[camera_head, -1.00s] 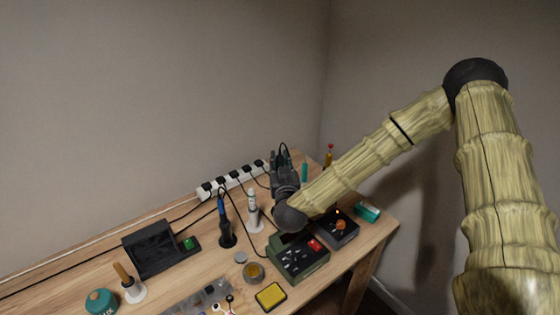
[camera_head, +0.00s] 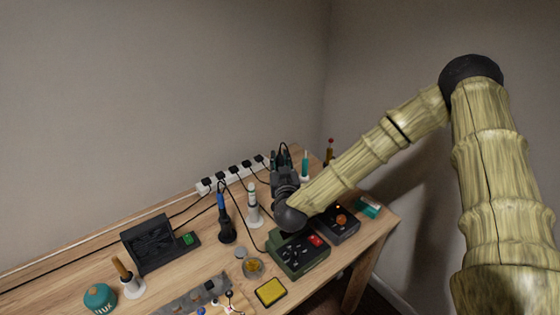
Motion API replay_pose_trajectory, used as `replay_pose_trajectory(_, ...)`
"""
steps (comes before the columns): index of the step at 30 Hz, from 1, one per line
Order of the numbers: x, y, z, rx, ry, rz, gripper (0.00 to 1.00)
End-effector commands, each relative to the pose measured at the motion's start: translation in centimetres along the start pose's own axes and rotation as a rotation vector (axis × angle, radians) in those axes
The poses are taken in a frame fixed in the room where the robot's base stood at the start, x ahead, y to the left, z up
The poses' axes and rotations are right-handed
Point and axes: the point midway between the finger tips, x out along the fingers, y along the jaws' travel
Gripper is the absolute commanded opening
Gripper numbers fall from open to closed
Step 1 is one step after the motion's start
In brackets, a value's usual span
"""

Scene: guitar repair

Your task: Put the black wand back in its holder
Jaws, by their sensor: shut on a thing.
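My gripper (camera_head: 282,158) is at the back right of the bench, pointing away from the camera, and is shut on a slim dark thing that appears to be the black wand (camera_head: 284,149). Only its upper part and a thin black cord loop show above the fingers; the rest is hidden by the gripper. A white holder with a teal-handled tool (camera_head: 305,163) stands just right of the gripper. A white holder with a pale wand (camera_head: 253,205) stands to the left, and a black holder with a blue-topped tool (camera_head: 226,220) farther left. I cannot tell which holder is the black wand's.
A power strip (camera_head: 234,175) with several plugs and cords runs along the back. A green box (camera_head: 298,254) and a dark box (camera_head: 338,225) sit below my wrist. A red-topped amber tool (camera_head: 329,151) stands at the right rear. A black fan unit (camera_head: 153,244) stands left.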

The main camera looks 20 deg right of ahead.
Motion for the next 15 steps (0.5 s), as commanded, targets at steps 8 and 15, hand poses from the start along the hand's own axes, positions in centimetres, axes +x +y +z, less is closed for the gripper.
replay_pose_trajectory(8,0.0,0.0,1.2,-0.001,0.000,0.000,0.00)
replay_pose_trajectory(15,0.0,0.0,1.9,-0.002,0.000,-0.001,0.00)
